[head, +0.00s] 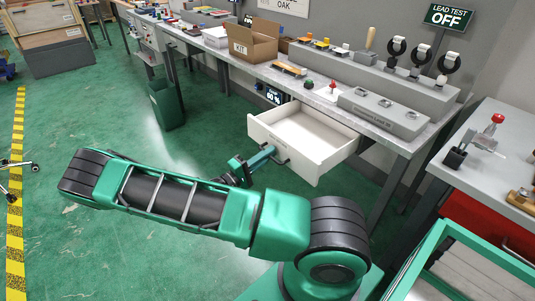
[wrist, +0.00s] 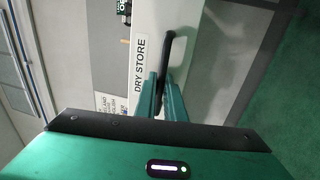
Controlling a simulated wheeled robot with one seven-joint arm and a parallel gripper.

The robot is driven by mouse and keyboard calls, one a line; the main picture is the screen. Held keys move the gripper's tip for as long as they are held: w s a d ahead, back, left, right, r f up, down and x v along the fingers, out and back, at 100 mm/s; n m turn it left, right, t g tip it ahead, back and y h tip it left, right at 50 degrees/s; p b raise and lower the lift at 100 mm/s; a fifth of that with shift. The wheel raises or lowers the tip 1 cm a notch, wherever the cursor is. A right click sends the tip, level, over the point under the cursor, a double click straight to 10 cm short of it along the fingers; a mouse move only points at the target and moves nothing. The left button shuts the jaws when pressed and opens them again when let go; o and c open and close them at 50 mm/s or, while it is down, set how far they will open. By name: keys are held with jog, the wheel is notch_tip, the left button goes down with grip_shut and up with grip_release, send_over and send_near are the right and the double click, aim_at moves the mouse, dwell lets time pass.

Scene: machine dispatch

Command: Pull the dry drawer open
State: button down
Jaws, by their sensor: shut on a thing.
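The dry drawer (head: 317,160) is white and stands pulled out from under the workbench in the head view. Its inside is visible and looks empty. In the wrist view its front (wrist: 146,55) carries a "DRY STORE" label. A black bar handle (wrist: 168,46) is fixed to that front. My gripper (wrist: 160,90) is shut on the handle, with one green finger on each side of it. In the head view my gripper (head: 270,156) reaches the drawer front from the left, and the handle is mostly hidden there.
The grey workbench (head: 395,138) above the drawer holds a cardboard KIT box (head: 252,42) and several fixtures. A dark green bin (head: 166,105) stands on the floor at the left. A second table (head: 490,170) is at the right. Green floor (head: 130,125) is clear at the left.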

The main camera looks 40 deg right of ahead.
jog(key=c, duration=2.1)
grip_release()
jog(key=shift+s+f, duration=0.15)
jog(key=shift+f, duration=0.05)
jog(key=shift+r, duration=0.1)
jog(key=a, duration=0.3)
jog(key=a+f, duration=0.1)
jog(key=a, duration=0.3)
jog(key=a+f, duration=0.1)
jog(key=a, duration=0.2)
jog(key=shift+w+a, duration=0.3)
jog(key=shift+w, duration=0.05)
